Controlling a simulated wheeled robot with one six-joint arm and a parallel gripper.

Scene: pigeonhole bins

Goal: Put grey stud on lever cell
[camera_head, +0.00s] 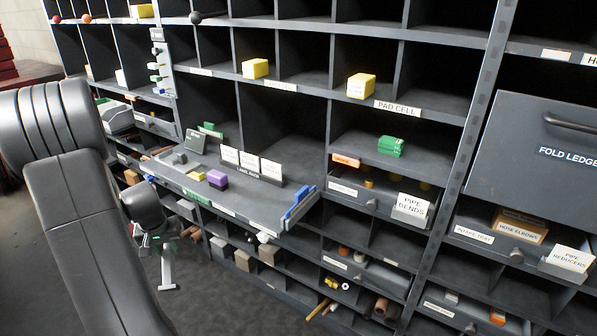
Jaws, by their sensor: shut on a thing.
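My gripper (160,262) hangs low at the left, below and in front of the pull-out shelf. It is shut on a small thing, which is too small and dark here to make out. A small grey piece (180,158) lies on the pull-out shelf (245,206), apart from my gripper; I cannot tell whether it is a stud. No label that I can read says lever cell. The cell label (281,85) under a yellow block and the one further left (199,71) are too small to read.
Yellow blocks (255,68) stand in upper cells, one above the PAD CELL label (397,108). A purple block (217,180), label cards (250,161) and a blue-handled piece (298,205) are on the protruding shelf. A FOLD LEDGE panel (545,125) is at right. Floor is clear at lower left.

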